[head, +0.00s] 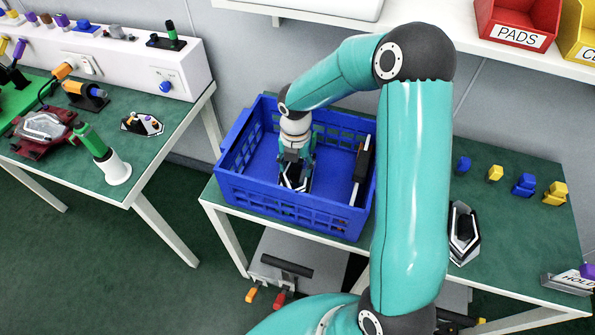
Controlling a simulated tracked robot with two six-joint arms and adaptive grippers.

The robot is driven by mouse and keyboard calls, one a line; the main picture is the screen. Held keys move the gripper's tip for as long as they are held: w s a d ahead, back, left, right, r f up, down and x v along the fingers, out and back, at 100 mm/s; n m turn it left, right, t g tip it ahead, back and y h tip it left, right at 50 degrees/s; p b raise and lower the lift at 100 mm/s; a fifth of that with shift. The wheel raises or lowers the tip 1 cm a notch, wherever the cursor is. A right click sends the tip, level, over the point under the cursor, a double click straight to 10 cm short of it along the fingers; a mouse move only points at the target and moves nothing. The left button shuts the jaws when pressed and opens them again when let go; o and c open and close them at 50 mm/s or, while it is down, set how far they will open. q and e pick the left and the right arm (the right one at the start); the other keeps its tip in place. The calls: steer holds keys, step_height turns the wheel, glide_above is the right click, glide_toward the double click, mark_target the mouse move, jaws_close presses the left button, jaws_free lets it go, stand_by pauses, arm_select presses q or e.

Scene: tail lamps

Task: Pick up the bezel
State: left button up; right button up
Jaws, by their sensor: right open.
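A dark bezel with a pale, angular rim (295,184) lies in the blue crate (290,207), partly hidden by my right gripper. My right gripper (295,172) points down into the crate, with its open fingers at the bezel. I cannot tell whether the fingers touch it. A similar black-and-silver part (464,236) lies on the right table, partly hidden behind my right arm. My left gripper is out of view.
The crate walls surround my gripper, and a dark part with a brown edge (362,163) stands at the crate's right side. Blue and yellow pieces (524,185) sit on the right table (505,225). The left table holds a red fixture (40,132) and a green-handled tool (90,139).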

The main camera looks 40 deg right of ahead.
steer(key=shift+c, duration=0.3)
jaws_close()
